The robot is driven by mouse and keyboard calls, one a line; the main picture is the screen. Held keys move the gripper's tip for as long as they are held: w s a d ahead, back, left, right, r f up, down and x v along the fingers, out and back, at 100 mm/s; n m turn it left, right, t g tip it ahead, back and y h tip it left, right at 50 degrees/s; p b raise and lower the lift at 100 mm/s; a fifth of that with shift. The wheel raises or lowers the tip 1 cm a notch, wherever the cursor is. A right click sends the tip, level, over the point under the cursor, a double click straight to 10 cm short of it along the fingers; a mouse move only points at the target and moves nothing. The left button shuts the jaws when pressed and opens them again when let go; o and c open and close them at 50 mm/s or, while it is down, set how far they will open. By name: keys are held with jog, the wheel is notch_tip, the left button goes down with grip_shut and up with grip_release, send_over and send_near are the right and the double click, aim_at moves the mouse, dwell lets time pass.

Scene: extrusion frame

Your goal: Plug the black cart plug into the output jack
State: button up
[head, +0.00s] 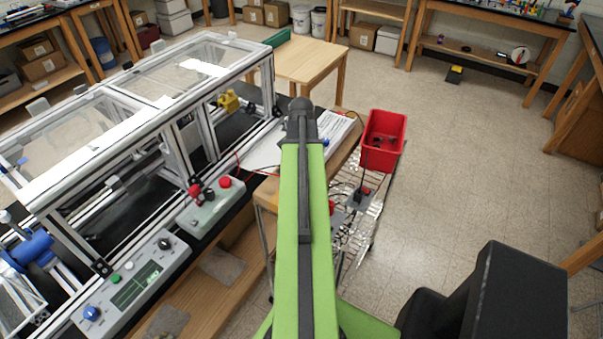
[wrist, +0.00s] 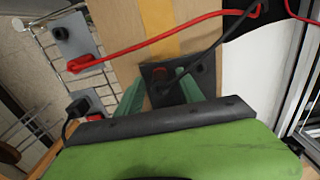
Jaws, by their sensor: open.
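My gripper (wrist: 160,92) is open in the wrist view, its two green fingers spread above a black jack plate (wrist: 182,70). The plate sits on a wooden edge and has a red ring and a dark socket. A black cable (wrist: 212,52) runs down from the upper right to between the fingers; its end there is hard to make out. A black plug (wrist: 78,106) stands on a grey plate at the left, apart from the fingers. A black plug also shows on the cart in the head view (head: 363,192). My arm hides the gripper in the head view.
A red plug (wrist: 82,62) with a red cable sits on another grey plate (wrist: 72,35). The wire cart (head: 352,225) stands beside the wooden bench, with a red bin (head: 383,140) at its far end. The framed machine (head: 150,120) fills the left; floor at right is open.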

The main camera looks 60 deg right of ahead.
jog(key=shift+c, duration=0.3)
dwell(0.5)
grip_shut()
jog(key=shift+r, duration=0.1)
dwell(1.3)
jog(key=shift+r+p, duration=2.95)
jog(key=shift+p, duration=0.1)
